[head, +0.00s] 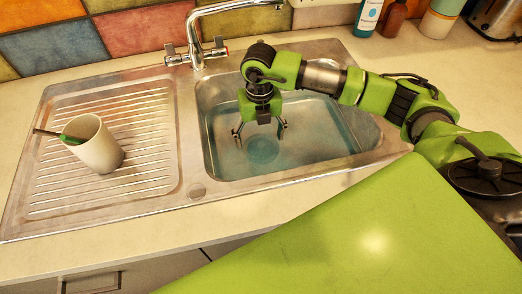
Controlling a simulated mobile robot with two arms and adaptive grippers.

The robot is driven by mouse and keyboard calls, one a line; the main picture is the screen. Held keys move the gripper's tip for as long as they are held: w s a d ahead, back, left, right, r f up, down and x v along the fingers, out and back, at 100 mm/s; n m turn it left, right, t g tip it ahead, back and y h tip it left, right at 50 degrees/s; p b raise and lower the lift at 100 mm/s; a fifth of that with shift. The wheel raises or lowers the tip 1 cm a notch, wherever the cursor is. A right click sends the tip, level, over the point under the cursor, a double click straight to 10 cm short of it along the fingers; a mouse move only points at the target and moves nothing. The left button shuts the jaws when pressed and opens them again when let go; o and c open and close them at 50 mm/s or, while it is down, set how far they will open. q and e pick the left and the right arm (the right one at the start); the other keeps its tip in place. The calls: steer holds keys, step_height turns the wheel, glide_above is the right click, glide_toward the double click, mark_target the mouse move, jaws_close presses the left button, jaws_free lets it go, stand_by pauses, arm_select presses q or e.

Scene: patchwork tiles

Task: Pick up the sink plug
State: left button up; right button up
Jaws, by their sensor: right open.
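A round disc, which looks like the sink plug (263,149), lies under bluish water on the floor of the sink basin (335,152). The water blurs it, so its edge and any handle are hard to make out. My right gripper (260,132) points down into the basin, with its fingers spread and nothing between them. In the picture its fingertips are just above the disc, one to each side. I cannot tell how far above it they are, or whether they touch the water. My left gripper is not in view.
The tap (205,50) rises behind the basin, its spout reaching over the back. A white cup (96,145) with a brush stands on the ribbed drainboard (140,118). A small round fitting (197,191) is on the front ledge. Bottles (368,18) and a toaster (497,18) stand back right.

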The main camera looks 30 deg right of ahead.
mark_target(261, 146)
step_height(261, 146, down, 5)
steer(key=shift+d+r+p, duration=0.1)
steer(key=shift+d+p, duration=0.05)
steer(key=shift+p, duration=0.4)
steer(key=shift+s, duration=0.1)
jaws_close()
